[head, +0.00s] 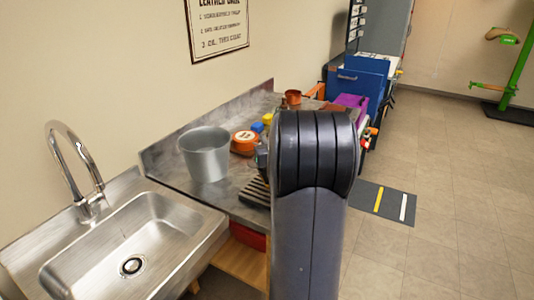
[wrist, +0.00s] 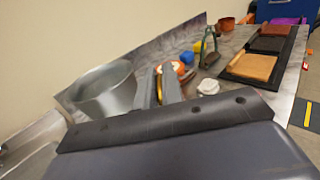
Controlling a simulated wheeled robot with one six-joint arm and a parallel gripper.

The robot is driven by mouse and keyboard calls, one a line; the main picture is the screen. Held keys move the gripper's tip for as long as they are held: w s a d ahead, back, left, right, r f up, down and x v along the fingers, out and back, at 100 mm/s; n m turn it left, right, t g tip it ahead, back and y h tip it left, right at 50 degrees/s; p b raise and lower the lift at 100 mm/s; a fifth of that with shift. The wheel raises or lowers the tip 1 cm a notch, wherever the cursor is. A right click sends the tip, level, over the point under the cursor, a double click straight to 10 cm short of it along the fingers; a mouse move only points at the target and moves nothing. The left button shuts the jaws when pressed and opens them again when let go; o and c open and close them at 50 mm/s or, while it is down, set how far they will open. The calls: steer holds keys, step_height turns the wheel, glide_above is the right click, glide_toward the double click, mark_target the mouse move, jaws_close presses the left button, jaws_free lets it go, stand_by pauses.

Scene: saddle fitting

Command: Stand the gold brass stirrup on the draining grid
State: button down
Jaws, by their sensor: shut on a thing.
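My gripper (wrist: 162,86) shows in the wrist view as two grey fingers over the counter, beside the bucket. A thin gold strip (wrist: 159,89) shows between the fingers and fits the gold brass stirrup; most of it is hidden. In the head view my arm hides the gripper and the stirrup. The draining grid (head: 256,191), dark and slatted, lies on the counter's front part, right of the sink and partly behind my arm. I cannot make out the grid in the wrist view.
A grey bucket (head: 205,154) stands between the sink (head: 135,250) and the grid. A dark tray with leather pieces (wrist: 265,55) lies at the right.

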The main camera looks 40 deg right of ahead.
steer(key=shift+f, duration=1.75)
steer(key=shift+f, duration=0.15)
steer(key=c, duration=1.5)
jaws_free()
steer(key=shift+c, duration=0.2)
steer(key=shift+r, duration=0.2)
steer(key=b+v, duration=0.2)
steer(key=v, duration=1)
